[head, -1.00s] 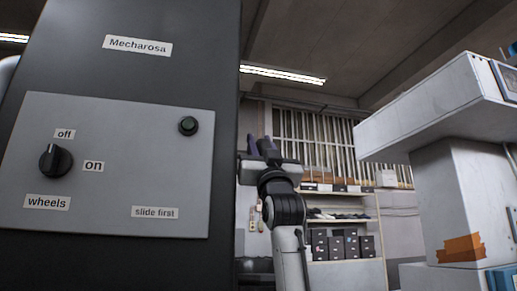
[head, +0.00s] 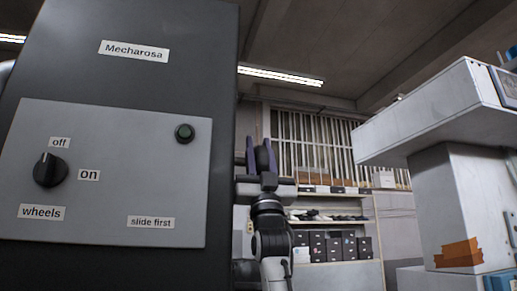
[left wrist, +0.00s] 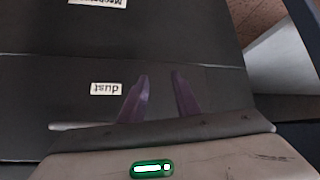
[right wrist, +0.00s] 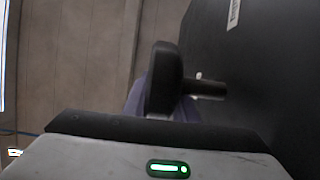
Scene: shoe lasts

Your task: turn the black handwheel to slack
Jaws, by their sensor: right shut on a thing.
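The black handwheel (right wrist: 163,78) shows edge-on in the right wrist view, on a short dark shaft (right wrist: 208,88) that comes out of the side of the dark machine. My right gripper (right wrist: 160,95) is shut on the handwheel, its purple fingers partly hidden behind the rim. In the head view my right gripper (head: 261,155) stands upright just right of the machine (head: 222,60); the wheel is hard to make out there among the fingers. Any slack marking is not in view. My left gripper (left wrist: 160,85) is open and empty, facing a dark machine face.
The machine's grey panel (head: 110,215) carries a black knob (head: 50,170) and a green button (head: 184,133). A "dust" label (left wrist: 107,89) shows upside down in the left wrist view. A white machine (head: 440,120) stands at right; shelves with boxes (head: 340,245) are behind.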

